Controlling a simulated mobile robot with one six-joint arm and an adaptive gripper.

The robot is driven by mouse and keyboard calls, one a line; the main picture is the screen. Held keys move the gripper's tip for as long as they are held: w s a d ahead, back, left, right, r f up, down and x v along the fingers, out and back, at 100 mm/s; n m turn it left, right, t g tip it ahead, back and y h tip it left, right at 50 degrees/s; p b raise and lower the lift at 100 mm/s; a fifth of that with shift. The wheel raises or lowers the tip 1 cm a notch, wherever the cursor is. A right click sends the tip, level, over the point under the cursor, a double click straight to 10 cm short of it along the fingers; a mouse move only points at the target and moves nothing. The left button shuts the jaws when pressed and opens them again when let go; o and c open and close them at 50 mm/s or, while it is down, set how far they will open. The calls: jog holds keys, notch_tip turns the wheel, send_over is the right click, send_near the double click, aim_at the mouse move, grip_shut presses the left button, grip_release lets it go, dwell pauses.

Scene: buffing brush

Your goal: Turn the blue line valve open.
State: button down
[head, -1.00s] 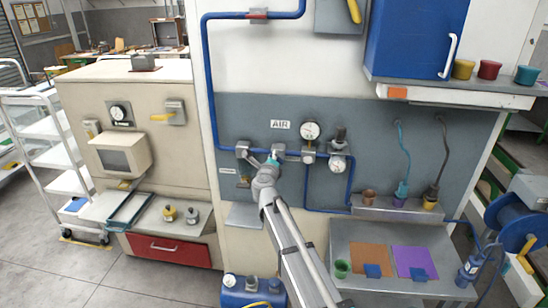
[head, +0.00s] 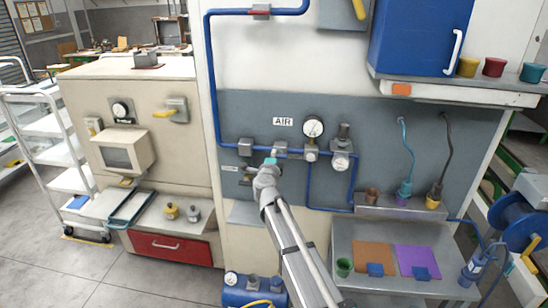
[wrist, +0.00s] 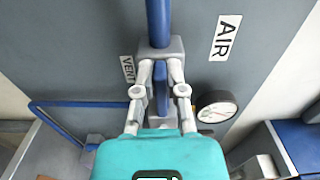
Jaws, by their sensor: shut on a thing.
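The blue valve handle (wrist: 161,98) sits on a grey valve body (wrist: 174,48) on the blue air line (wrist: 158,20). In the wrist view the handle runs in line with the pipe above it. My gripper (wrist: 160,92) has a grey finger on each side of the handle and is shut on it. The teal gripper housing hides what lies below. In the head view my gripper (head: 270,162) is at the pipe under the AIR sign (head: 283,121), and it hides most of the handle there.
A round gauge (head: 313,128) and a regulator (head: 342,150) stand on the line just right of my gripper; the gauge also shows in the wrist view (wrist: 215,108). Another grey fitting (head: 245,147) is close on the left.

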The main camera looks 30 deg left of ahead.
jog(key=shift+w+d, duration=0.15)
jog(key=shift+d, duration=0.1)
jog(key=c, duration=0.7)
grip_release()
jog(key=shift+w, duration=0.15)
jog(key=shift+a, duration=0.1)
jog(key=shift+s, duration=0.2)
jog(key=shift+s, duration=0.2)
jog(key=v, duration=1.1)
jog(key=shift+s, duration=0.15)
